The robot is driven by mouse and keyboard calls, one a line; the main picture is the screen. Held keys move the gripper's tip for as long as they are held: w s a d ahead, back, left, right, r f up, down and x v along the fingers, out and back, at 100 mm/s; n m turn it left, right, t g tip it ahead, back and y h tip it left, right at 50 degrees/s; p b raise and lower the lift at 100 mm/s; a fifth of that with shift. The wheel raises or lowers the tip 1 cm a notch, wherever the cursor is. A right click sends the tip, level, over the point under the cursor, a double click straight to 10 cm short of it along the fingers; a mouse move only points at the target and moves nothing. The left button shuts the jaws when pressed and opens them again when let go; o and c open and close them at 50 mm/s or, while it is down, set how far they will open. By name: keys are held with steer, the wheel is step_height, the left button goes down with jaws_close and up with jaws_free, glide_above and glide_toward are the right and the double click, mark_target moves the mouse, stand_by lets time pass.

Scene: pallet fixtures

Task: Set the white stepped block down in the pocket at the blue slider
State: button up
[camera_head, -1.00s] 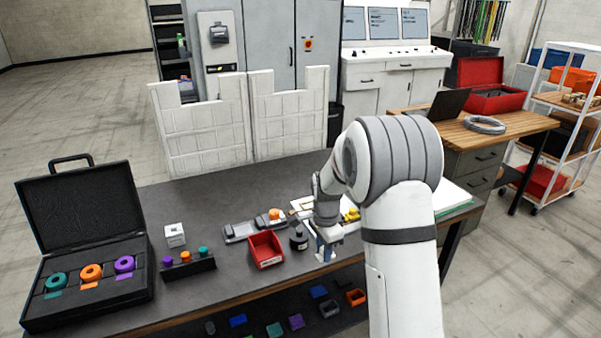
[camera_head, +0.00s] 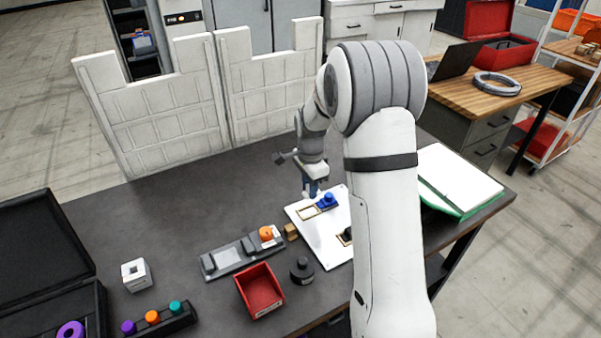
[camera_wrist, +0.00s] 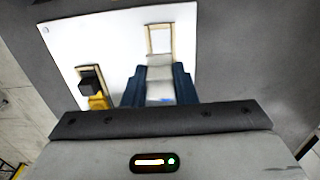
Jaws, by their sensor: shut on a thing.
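My gripper (camera_wrist: 158,82) has blue fingers closed on the white stepped block (camera_wrist: 158,68) in the wrist view. The block's pale stepped top shows between the fingers. Beyond the block is a wood-framed pocket (camera_wrist: 149,42) on the white board (camera_wrist: 110,35); the block overlaps its near end in the picture. I cannot tell whether they touch. In the head view my gripper (camera_head: 312,190) is over the board's far part, close to the blue slider (camera_head: 327,200) and the pocket's frame (camera_head: 306,213). In the wrist view only a bit of blue shows beside the block. The block is hidden in the head view.
A second pocket with a black piece (camera_wrist: 90,85) and a yellow slider (camera_wrist: 98,102) lies left in the wrist view. A grey fixture with an orange knob (camera_head: 267,233), a red bin (camera_head: 260,290) and a black round weight (camera_head: 302,270) stand nearby. White panels (camera_head: 160,105) line the back.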

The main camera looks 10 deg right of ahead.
steer(key=shift+w, duration=0.15)
steer(key=shift+a+f+b, duration=0.2)
steer(key=shift+f+b, duration=0.25)
steer(key=shift+f, duration=0.2)
steer(key=b, duration=0.3)
glide_above(307, 213)
steer(key=shift+d+f, duration=0.1)
steer(key=shift+f, duration=2.2)
steer(key=shift+f+b, duration=0.7)
steer(key=shift+f, duration=0.05)
steer(key=o, duration=1.5)
steer(key=shift+c, duration=0.2)
steer(key=shift+r, duration=0.15)
